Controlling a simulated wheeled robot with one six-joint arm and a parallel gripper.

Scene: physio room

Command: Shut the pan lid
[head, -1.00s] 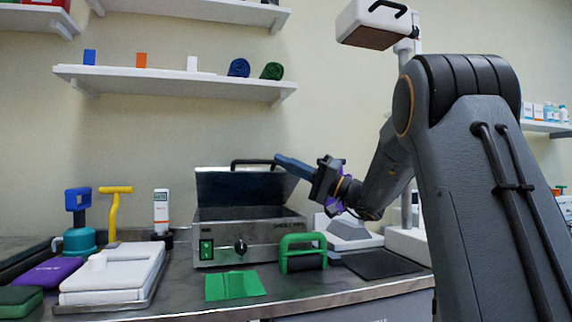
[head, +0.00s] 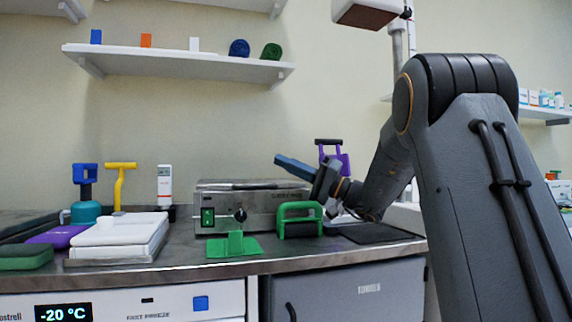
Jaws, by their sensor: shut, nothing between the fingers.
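The steel pan unit (head: 222,222) stands on the counter, with a green switch and a black knob on its front. Its lid (head: 290,183) lies low and about level across the top, with a dark strip along it that may be the handle. At this low angle I cannot tell whether the lid is fully seated. My gripper (head: 279,160) is shut and empty, its blue fingers pointing left above the pan's right part. It appears apart from the lid.
A green-handled roller (head: 299,207) and a green mat (head: 222,249) are in front of the pan. A purple item (head: 344,161) stands behind my gripper. A shelf (head: 180,60) hangs above.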

